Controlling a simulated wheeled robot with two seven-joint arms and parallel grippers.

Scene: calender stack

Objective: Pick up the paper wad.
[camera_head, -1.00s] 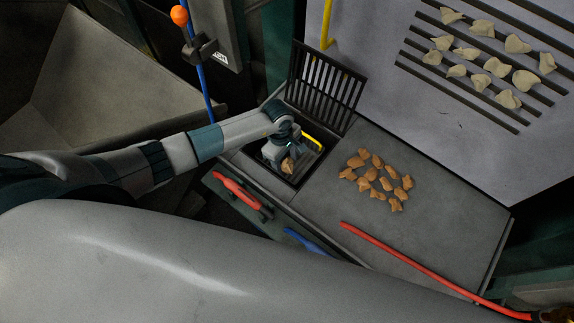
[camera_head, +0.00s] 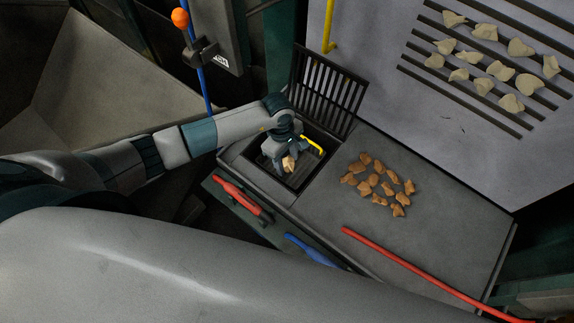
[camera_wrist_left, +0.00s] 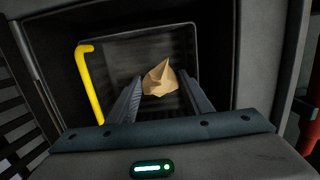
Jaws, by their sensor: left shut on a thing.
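A crumpled tan paper wad (camera_head: 289,163) is between the fingers of my left gripper (camera_head: 287,157), over a square dark opening in the grey bench. In the left wrist view the paper wad (camera_wrist_left: 159,79) shows at the fingertips, and the left gripper (camera_wrist_left: 160,92) is shut on it. The walls of the opening (camera_wrist_left: 215,60) surround the view of the wad. My right gripper is not seen.
A yellow handle (camera_head: 312,145) is right beside the gripper. A raised barred lid (camera_head: 325,92) stands behind the opening. Several brown lumps (camera_head: 377,183) lie on the bench top. A red bar (camera_head: 420,278) runs along its front, and a red handle (camera_head: 237,193) sits at the left.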

